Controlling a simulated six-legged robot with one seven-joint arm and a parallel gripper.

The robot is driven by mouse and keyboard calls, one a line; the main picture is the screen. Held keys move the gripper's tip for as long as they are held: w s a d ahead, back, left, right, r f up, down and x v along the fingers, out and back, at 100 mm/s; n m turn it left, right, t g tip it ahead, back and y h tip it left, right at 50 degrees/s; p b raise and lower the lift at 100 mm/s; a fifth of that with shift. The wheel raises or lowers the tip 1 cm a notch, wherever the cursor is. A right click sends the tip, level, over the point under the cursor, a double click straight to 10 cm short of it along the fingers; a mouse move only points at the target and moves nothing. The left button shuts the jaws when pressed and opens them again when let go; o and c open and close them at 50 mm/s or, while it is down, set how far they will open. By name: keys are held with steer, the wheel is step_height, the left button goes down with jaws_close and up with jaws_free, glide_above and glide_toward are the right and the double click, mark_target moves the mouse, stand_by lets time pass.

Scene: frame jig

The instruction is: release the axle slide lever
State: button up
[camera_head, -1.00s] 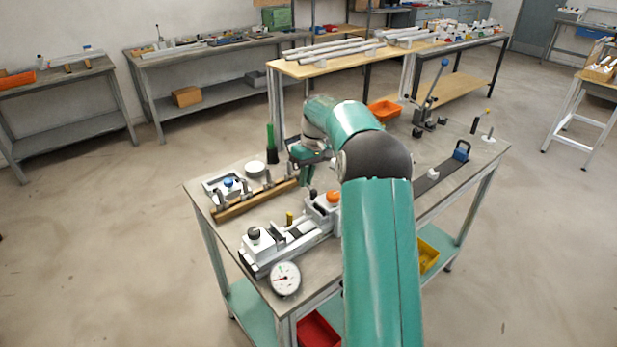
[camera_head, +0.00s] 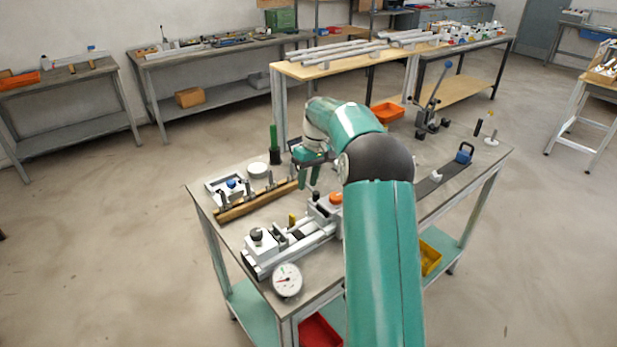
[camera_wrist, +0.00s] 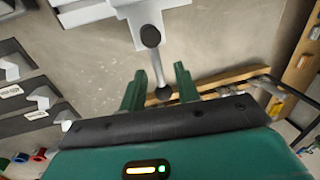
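A lever with a thin grey rod (camera_wrist: 157,65) shows in the wrist view, with a black round end at its white mount and a black ball knob (camera_wrist: 163,93) at the other end. My gripper (camera_wrist: 160,84) is open, with one green finger on each side of the knob; I see gaps on both sides and no contact. In the head view my gripper (camera_head: 309,178) points down just above the white slide fixture (camera_head: 290,240). The fixture carries an orange knob (camera_head: 336,198) and a small dark post. My arm hides the fixture's right end.
A wooden rail with upright pins (camera_head: 255,200) lies left of my gripper. A green bottle-like object (camera_head: 274,144) stands behind it. A dial gauge (camera_head: 287,280) is at the bench's front edge. A tall blue-knobbed lever (camera_head: 436,90) stands at the back right.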

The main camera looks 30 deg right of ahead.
step_height(320, 180, up, 14)
steer(key=d, duration=0.2)
steer(key=shift+w+d+f, duration=0.2)
steer(key=shift+w+d, duration=0.05)
steer(key=shift+d, duration=0.05)
stand_by(0.3)
